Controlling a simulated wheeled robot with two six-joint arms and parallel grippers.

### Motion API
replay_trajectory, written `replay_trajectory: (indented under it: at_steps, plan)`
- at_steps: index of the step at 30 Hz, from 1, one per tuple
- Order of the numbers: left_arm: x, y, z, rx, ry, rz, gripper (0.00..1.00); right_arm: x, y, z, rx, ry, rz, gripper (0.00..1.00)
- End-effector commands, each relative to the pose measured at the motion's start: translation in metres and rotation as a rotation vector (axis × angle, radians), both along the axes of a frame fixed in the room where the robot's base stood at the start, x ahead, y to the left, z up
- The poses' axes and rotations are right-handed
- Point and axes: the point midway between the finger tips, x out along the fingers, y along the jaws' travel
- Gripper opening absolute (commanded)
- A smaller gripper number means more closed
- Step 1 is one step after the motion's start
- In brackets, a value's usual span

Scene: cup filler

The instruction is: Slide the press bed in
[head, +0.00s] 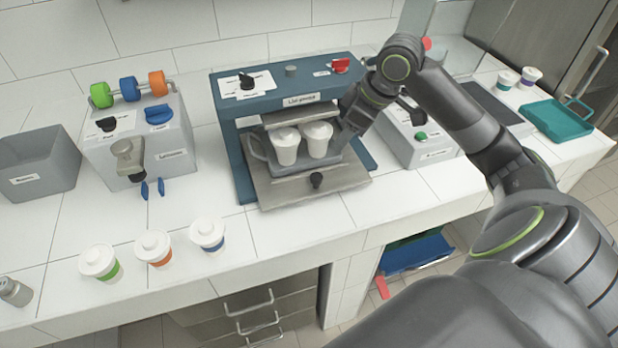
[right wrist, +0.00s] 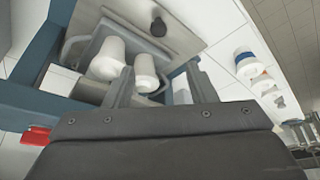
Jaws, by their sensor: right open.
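The blue lid press (head: 230,130) stands on the counter. Its steel press bed (head: 270,192) sticks out at the front, with a black knob (head: 317,181) on its front edge. A grey tray (head: 290,170) with handles stands on the bed and holds two white lidded cups (head: 287,148). The bed (right wrist: 185,20), its knob (right wrist: 158,27) and the cups (right wrist: 107,62) also show in the right wrist view. My right gripper (head: 345,128) is open at the tray's right side, close to the cups; contact is unclear. My left gripper is out of view.
A grey machine (head: 180,145) with colored rolls and a grey bin (head: 40,165) stand at left. Three lidded cups (head: 153,248) stand near the counter's front edge. Another grey machine (head: 400,140) is right of the press. A teal tray (head: 550,120) lies far right.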

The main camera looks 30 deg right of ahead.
Motion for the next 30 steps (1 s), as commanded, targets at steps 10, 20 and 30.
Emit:
replay_trajectory:
  at_steps: [10, 20, 30]
  plan:
    - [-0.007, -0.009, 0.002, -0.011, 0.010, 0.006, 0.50, 0.016, 0.011, -0.045, 0.008, 0.005, -0.005, 0.51]
    - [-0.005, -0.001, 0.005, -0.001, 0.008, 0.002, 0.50, 0.036, 0.024, -0.103, 0.007, 0.006, -0.007, 0.51]
    - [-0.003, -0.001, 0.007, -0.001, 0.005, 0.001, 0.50, 0.053, 0.033, -0.151, 0.004, 0.003, -0.007, 0.51]
